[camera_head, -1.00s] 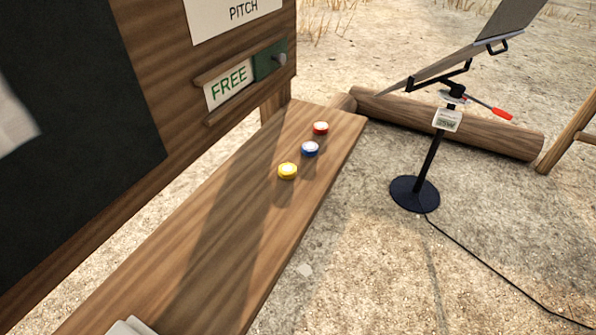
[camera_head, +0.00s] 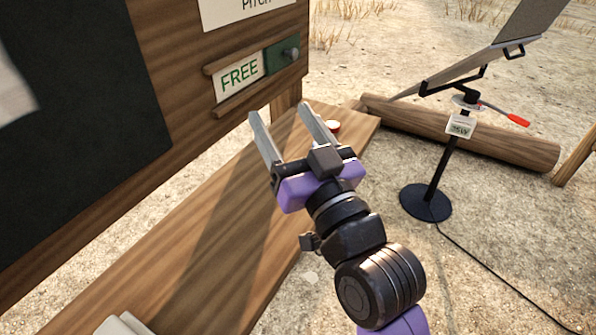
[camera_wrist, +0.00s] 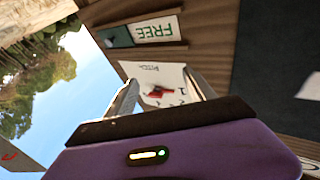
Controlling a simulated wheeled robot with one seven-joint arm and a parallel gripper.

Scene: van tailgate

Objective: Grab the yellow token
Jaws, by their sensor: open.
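My gripper (camera_head: 279,112) is in the head view above the wooden shelf (camera_head: 215,225), its two fingers apart with nothing between them. The red token (camera_head: 333,126) shows just right of the right finger, on the far end of the shelf. The yellow token is hidden in the head view, behind my gripper and arm. The blue token is hidden there too. In the wrist view my gripper (camera_wrist: 160,86) is tilted up toward the board and sky, and no token shows.
The board behind the shelf carries a FREE sign (camera_head: 239,77) in a wooden holder with a green slider and knob (camera_head: 290,54). A stand on a round black base (camera_head: 425,203) and a log (camera_head: 520,152) are at right. White paper (camera_head: 122,324) lies at the near shelf end.

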